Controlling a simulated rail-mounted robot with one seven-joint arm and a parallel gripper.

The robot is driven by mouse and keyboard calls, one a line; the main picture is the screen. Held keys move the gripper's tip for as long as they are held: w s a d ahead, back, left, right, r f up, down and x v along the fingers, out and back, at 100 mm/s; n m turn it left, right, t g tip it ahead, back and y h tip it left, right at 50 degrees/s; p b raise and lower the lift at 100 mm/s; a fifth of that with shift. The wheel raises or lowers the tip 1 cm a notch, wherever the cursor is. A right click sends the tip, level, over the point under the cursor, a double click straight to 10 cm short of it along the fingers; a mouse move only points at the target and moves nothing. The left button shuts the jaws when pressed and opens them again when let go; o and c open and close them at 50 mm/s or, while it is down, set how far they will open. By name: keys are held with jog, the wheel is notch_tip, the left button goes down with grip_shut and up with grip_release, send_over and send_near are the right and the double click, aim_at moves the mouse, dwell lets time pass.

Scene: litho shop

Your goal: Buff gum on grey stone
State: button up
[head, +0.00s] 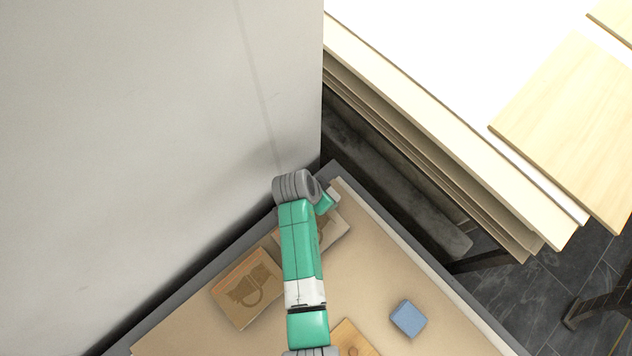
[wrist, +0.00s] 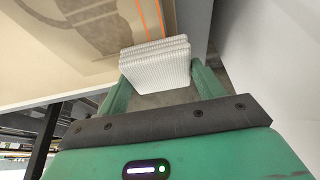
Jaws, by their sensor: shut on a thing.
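My gripper (wrist: 161,82) is shut on a white ribbed pad (wrist: 155,60), held between its two green fingers. In the head view the gripper end (head: 328,200) is at the far corner of the bench, beside the far stone slab (head: 334,233). My arm hides part of that slab. In the wrist view a pale beige-grey slab (wrist: 60,62) bears a dark drawing, with orange lines near the pad. I cannot tell whether the pad touches it. A tan slab (head: 232,297) with a brown cup-like drawing lies left of my arm.
A blue block (head: 408,318) and a wooden piece (head: 353,340) lie on the tan bench top (head: 375,270). A grey wall (head: 150,120) rises along the left. Stacked pale boards (head: 440,130) stand at upper right. The bench right of my arm is mostly clear.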

jog(key=r+p, duration=0.2)
jog(key=shift+d+r, duration=0.2)
jog(key=shift+r, duration=0.1)
notch_tip(320, 180, up, 6)
jog(key=p, duration=0.5)
jog(key=shift+w+f, duration=0.1)
jog(key=shift+f, duration=0.1)
